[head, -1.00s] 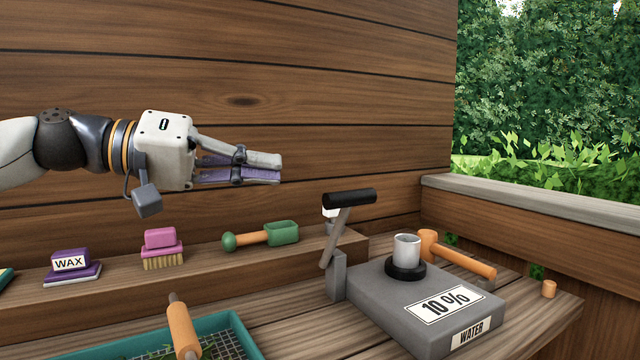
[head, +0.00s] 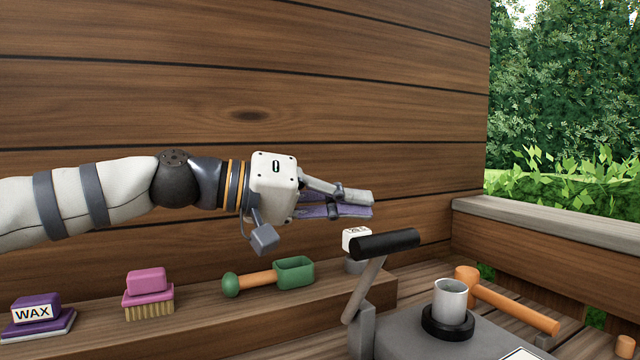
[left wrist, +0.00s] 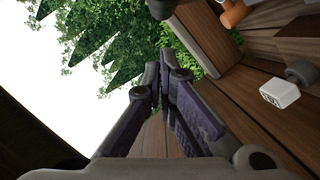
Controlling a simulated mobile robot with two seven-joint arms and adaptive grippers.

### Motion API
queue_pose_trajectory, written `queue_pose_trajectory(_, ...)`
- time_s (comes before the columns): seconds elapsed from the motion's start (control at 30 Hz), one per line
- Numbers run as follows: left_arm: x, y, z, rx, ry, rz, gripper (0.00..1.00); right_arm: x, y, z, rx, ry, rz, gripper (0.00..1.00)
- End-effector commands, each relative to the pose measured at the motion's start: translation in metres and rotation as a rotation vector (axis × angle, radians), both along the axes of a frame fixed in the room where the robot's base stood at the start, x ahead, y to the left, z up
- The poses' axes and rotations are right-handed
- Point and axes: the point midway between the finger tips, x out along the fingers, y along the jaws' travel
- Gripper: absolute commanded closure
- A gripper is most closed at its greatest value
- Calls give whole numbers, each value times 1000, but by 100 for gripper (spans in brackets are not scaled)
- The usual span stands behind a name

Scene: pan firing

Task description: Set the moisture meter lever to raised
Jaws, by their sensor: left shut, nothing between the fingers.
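The moisture meter (head: 400,342) is a grey box at the bottom right of the head view, partly cut off by the lower edge. Its lever (head: 365,285) rises from a bracket at the box's left side, tilted up to the right, with a black cylindrical handle (head: 384,244) on top. A metal cup (head: 451,297) stands in a black ring on the box. My left gripper (head: 372,204) is shut and empty, above and a little behind the handle, apart from it. In the left wrist view its purple-padded fingers (left wrist: 155,85) meet. My right gripper is not in view.
On the shelf stand a wax block (head: 36,312), a pink brush (head: 148,290), a green scoop (head: 294,272) and a small white item (head: 357,238) behind the lever. An orange mallet (head: 510,303) lies right of the cup. A wooden wall (head: 180,90) stands behind my arm.

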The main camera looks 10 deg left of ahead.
Motion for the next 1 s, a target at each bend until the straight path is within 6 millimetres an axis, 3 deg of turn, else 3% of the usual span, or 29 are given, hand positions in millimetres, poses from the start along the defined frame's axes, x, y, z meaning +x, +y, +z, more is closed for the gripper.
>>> queue_pose_trajectory(0.2, -15, -8, -11, -2, -4, 2, 100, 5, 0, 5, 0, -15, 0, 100)
queue_pose_trajectory(1.0, -26, -16, -24, 37, -61, 1, 100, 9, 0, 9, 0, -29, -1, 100)
